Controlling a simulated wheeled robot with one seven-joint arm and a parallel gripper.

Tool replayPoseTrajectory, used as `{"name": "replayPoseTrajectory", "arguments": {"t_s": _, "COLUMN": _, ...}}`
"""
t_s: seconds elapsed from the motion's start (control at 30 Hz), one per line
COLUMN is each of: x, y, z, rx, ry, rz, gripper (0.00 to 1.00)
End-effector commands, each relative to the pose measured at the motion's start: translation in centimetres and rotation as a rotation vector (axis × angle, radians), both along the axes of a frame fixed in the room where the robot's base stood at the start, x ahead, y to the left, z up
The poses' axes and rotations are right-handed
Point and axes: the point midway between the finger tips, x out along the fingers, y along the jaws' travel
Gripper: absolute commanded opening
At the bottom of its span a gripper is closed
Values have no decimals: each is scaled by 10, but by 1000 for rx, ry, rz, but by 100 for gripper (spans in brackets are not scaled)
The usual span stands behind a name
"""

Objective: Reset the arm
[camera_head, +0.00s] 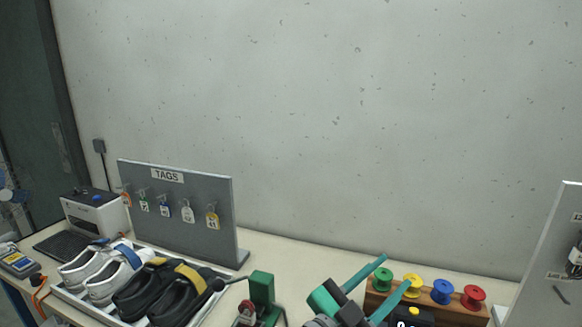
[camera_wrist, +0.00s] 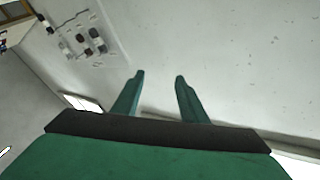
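My gripper (camera_head: 394,286) shows at the lower right in the head view, with green fingers raised above the table and pointing up to the right. In the wrist view its two green fingers (camera_wrist: 159,78) stand apart with nothing between them, so it is open and empty. Most of my arm is below the head view's lower edge.
A tray (camera_head: 207,308) with white and black shoes stands on the table (camera_head: 290,275) at left. Behind it is a grey TAGS board (camera_head: 222,190). A green tool (camera_head: 262,290) stands left of my gripper. A wooden rack (camera_head: 468,313) with coloured spools is close at right. A panel (camera_head: 545,270) rises far right.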

Motion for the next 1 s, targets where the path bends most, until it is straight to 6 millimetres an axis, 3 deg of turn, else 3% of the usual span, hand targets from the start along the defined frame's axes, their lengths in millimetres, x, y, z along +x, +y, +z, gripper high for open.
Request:
{"name": "replayPoseTrajectory", "arguments": {"t_s": 0.23, "x": 7, "y": 19, "z": -8, "rx": -282, "ry": 63, "rz": 108, "gripper": 39}}
{"name": "replayPoseTrajectory", "arguments": {"t_s": 0.47, "x": 7, "y": 43, "z": -41, "rx": -487, "ry": 144, "rz": 233, "gripper": 39}}
{"name": "replayPoseTrajectory", "arguments": {"t_s": 0.77, "x": -12, "y": 74, "z": -116, "rx": -668, "ry": 267, "rz": 416, "gripper": 39}}
{"name": "replayPoseTrajectory", "arguments": {"t_s": 1.0, "x": -50, "y": 94, "z": -188, "rx": -730, "ry": 365, "rz": 571, "gripper": 39}}
